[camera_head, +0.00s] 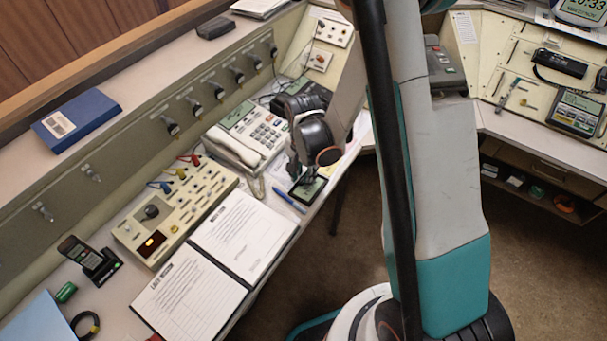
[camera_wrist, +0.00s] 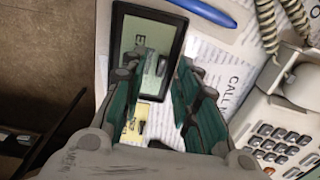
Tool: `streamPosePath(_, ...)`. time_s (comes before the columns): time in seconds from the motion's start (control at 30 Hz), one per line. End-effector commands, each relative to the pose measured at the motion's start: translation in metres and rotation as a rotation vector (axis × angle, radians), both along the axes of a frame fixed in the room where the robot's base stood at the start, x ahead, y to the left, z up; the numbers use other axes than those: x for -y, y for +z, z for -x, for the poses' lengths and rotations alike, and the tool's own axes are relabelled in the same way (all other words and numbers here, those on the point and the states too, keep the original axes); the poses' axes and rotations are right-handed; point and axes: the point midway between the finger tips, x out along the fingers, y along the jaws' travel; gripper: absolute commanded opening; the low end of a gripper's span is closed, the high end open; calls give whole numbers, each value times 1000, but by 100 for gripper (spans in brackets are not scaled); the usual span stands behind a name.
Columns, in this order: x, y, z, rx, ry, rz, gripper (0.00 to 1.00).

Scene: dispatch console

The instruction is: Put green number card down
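A pale green card (camera_wrist: 149,30) with dark marks lies inside a black-framed tray (camera_wrist: 177,38) on the desk. In the head view the green surface (camera_head: 309,189) and its dark frame show just below my gripper (camera_head: 299,172). In the wrist view my gripper (camera_wrist: 158,75) points down at the tray, its two green-padded fingers apart on either side of the card. I see nothing clamped between them. The fingers cover part of the tray's sides, and I cannot tell whether the tips touch the card.
A blue pen (camera_head: 289,201) lies beside the tray, over printed sheets. A cream telephone (camera_head: 247,138) with a coiled cord stands close by. An open logbook (camera_head: 243,235) and a switch panel (camera_head: 177,212) lie nearer. The desk's front edge is close to the tray.

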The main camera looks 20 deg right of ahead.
Motion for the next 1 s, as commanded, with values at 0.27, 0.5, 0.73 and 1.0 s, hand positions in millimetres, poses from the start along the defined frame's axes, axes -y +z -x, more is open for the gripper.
streamPosePath(0.27, 0, 14, 0, 0, 0, 0, 29)
streamPosePath(0.5, 0, 65, 1, 0, 0, 0, 29)
streamPosePath(0.73, 0, 109, 0, 0, 0, 0, 29)
streamPosePath(1.0, 0, 133, 0, 1, 2, 0, 29)
